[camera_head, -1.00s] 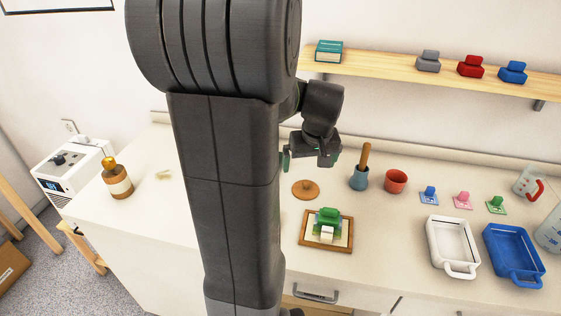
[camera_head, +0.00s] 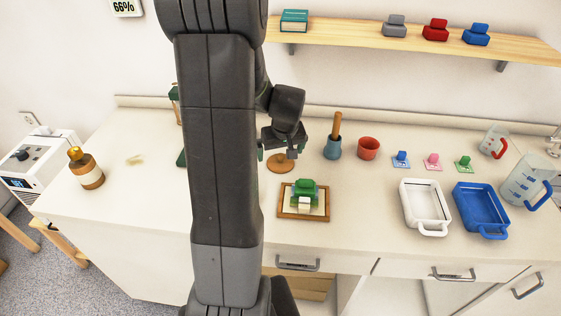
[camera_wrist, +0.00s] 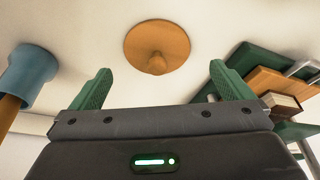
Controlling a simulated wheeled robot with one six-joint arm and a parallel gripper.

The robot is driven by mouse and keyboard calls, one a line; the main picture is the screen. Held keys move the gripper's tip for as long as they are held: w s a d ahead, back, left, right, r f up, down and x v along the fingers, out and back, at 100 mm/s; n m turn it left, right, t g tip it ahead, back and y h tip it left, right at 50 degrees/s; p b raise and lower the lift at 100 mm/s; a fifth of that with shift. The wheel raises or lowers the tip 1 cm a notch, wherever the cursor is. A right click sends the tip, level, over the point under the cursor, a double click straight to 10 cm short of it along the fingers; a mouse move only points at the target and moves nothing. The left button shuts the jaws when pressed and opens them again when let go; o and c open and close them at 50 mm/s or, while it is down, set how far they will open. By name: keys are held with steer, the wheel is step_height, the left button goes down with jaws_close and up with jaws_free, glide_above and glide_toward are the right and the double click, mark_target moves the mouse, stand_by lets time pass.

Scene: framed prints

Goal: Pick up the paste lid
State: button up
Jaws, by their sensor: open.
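The paste lid appears to be the round orange-brown disc with a small knob (camera_head: 281,165) lying on the white counter. In the wrist view the lid (camera_wrist: 157,44) sits centred beyond my fingertips, knob facing me. My gripper (camera_head: 281,150) hangs just above and behind the lid in the head view. In the wrist view its green fingers (camera_wrist: 160,78) are spread apart with nothing between them. I see no contact with the lid.
A blue mortar with a wooden pestle (camera_head: 333,148) stands right of the lid, then a red cup (camera_head: 368,148). A framed print with a green block (camera_head: 303,200) lies in front. A green-and-wood stand (camera_wrist: 265,85) is at the right in the wrist view.

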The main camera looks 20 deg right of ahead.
mark_target(280, 155)
steer(key=shift+x, duration=1.7)
steer(key=shift+w+d, duration=0.1)
steer(key=shift+d, duration=0.05)
steer(key=shift+c, duration=0.2)
steer(key=c, duration=1)
